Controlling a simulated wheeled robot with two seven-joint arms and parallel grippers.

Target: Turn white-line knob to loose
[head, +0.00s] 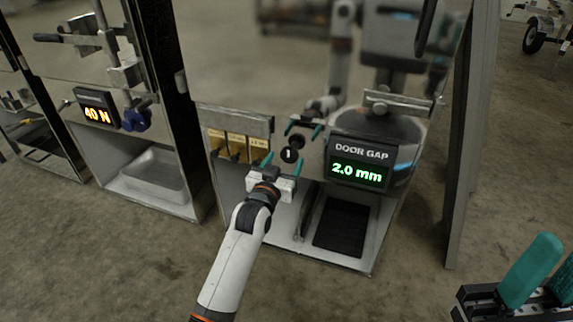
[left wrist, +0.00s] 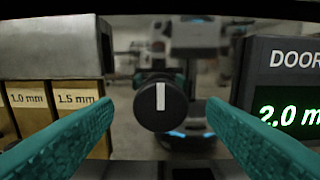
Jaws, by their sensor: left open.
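The black round knob (head: 290,155) with a white line sits on the shiny steel panel above the lower bay. In the left wrist view the knob (left wrist: 160,117) faces me, and its white line points straight up. My left gripper (head: 282,162) is open in front of the knob. In the left wrist view its teal fingers lie on either side of the knob, with a gap on both sides. My right gripper (head: 545,276) is at the lower right, cut by the frame edge, away from the panel.
A green display (head: 358,174) reading DOOR GAP 2.0 mm is right of the knob. Yellow labelled gauges (head: 236,146) hang at its left. A second unit with a 40 N display (head: 97,109), a blue knob (head: 137,118) and a metal tray (head: 155,174) stands farther left. The panel mirrors my arm.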

